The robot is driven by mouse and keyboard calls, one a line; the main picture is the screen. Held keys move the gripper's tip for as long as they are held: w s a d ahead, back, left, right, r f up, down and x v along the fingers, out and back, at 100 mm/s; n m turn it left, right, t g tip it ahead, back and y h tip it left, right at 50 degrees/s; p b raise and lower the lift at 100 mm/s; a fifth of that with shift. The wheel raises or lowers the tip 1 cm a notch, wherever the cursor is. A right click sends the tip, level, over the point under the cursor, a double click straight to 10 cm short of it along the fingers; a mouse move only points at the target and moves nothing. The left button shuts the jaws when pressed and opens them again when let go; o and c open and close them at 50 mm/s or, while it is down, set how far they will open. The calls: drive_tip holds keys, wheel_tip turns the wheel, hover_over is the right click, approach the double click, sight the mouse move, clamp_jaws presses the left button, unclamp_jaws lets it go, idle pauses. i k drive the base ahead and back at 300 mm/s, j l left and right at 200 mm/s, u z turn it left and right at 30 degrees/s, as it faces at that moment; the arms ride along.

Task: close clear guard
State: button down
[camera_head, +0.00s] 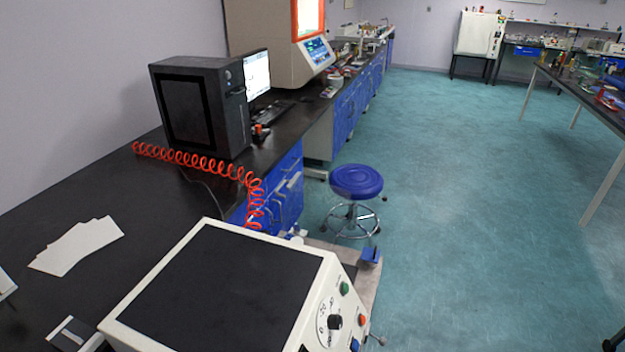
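A beige machine (268,62) with a lit display (317,50) stands on the bench at the upper middle. An orange-framed panel (294,22) with a bright pane shows on its front, cut off by the top edge. I cannot tell for sure whether this is the clear guard, or how far open it is. A cream instrument box (108,318) with a black top, a dial and coloured buttons is close at the bottom, partly cut off; no clear guard can be made out on it. My gripper is not in view.
A black computer tower (203,108), a monitor (257,73) and a red coiled hose (200,162) are on the dark bench. White sheets (76,246) lie at the left. A blue stool (356,182) stands beside the bench. The green floor (460,200) to the right is mostly clear.

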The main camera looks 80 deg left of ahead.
sight(292, 182)
drive_tip(key=i+j+u, duration=0.25)
drive_tip(key=u, duration=0.2)
drive_tip(key=i+u, duration=0.85)
drive_tip(key=i+l+u, duration=0.25)
drive_tip(key=i+u, duration=0.2)
drive_tip(key=i+l+u, duration=0.4)
drive_tip(key=i+j+u, duration=0.5)
drive_tip(key=i+u, duration=0.25)
drive_tip(key=i+j+u, duration=0.1)
drive_tip(key=i+u, duration=0.25)
